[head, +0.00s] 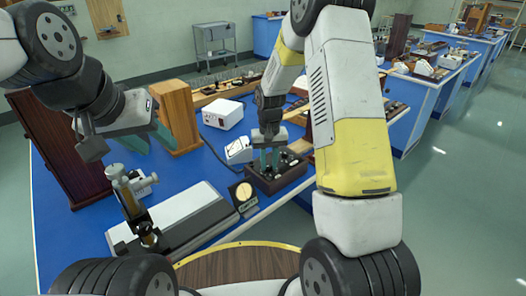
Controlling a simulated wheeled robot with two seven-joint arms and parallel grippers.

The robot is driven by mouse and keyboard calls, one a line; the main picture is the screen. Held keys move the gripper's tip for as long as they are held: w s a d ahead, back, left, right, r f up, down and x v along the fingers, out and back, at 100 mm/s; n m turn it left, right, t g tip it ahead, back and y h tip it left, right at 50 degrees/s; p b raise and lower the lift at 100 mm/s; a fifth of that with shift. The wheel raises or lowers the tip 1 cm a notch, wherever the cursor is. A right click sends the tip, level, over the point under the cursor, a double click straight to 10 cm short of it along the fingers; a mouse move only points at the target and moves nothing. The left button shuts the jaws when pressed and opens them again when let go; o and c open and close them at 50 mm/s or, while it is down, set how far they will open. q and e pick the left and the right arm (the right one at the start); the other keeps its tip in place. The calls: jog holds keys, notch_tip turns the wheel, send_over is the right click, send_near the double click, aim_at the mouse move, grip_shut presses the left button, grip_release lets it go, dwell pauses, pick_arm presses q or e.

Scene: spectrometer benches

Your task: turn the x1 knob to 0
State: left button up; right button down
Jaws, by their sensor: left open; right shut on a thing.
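A dark brown box (283,186) with several small knobs on its top stands near the front edge of the blue bench. The knob labels are too small to read, so I cannot tell which is the x1 knob or where it points. My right gripper (270,168) reaches straight down onto the box top, its teal fingers shut on a knob that they mostly hide. My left gripper (153,146) is open and empty, at the left over the bench, well away from the box.
A round-dial meter (244,192) stands just left of the box, with a white meter (238,150) behind it. A white box (222,113), a wooden block (178,115) and a brass instrument (131,195) on the blue bench (205,165) crowd the left.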

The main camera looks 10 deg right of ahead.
aim_at(269, 165)
jog(key=n, duration=1.2)
jog(key=shift+w+n, duration=0.1)
jog(key=shift+n, duration=0.3)
dwell(0.3)
jog(key=c, duration=1.2)
grip_release()
notch_tip(269, 165, up, 8)
jog(key=shift+f, duration=0.1)
